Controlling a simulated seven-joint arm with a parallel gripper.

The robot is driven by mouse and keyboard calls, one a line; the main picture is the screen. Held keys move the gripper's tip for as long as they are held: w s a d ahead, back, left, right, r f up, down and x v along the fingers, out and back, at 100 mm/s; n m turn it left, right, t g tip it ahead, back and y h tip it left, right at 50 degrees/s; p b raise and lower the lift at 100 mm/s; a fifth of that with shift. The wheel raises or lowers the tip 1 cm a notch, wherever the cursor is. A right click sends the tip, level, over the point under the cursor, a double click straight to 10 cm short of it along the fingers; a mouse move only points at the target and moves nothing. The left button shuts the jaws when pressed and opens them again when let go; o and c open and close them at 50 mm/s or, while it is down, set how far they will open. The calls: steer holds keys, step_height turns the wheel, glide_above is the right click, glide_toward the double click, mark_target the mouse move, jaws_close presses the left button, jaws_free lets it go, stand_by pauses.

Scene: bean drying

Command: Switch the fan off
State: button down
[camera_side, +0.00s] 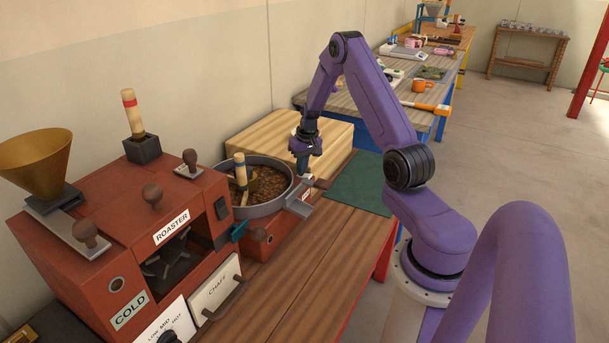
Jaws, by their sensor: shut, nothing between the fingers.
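My gripper (303,174) is shut and empty, pointing down at the right rim of the round grey tray (258,209), close to its grey chute (302,204). I cannot tell whether the fingertips touch anything. The tray holds brown beans (270,185) and a stirrer with a pale upright post (240,168). No part is readably marked as the fan switch. A dark rocker-like part (221,208) is on the roaster's right side, and a small dark round part (270,239) is on the red base (256,246) under the tray. A small label by the chute is too small to read.
The red roaster (135,220) with a brass funnel (38,160) and several brown knobs stands left. A wooden box (262,135) is behind the tray. A green mat (360,184) lies right of it. The front bench planks (300,265) are clear.

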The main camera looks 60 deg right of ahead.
steer(key=shift+s+r, duration=0.2)
steer(key=shift+r, duration=1.05)
steer(key=shift+s+r, duration=0.2)
steer(key=shift+r, duration=1.05)
steer(key=s+a+r+n, duration=0.1)
steer(key=a+r+n, duration=0.2)
steer(key=a, duration=0.6)
steer(key=s+a+r+n+g, duration=0.1)
steer(key=a+r+n, duration=0.15)
steer(key=a, duration=0.65)
steer(key=s+a+r+n, duration=0.2)
steer(key=a+r+n, duration=0.15)
steer(key=a, duration=0.55)
steer(key=s+a+r+n, duration=0.3)
steer(key=s+a+n, duration=0.1)
steer(key=s+a, duration=0.7)
steer(key=s+d+r+n, duration=0.1)
steer(key=s+n, duration=0.4)
steer(key=s, duration=0.9)
steer(key=shift+r+n+g, duration=0.3)
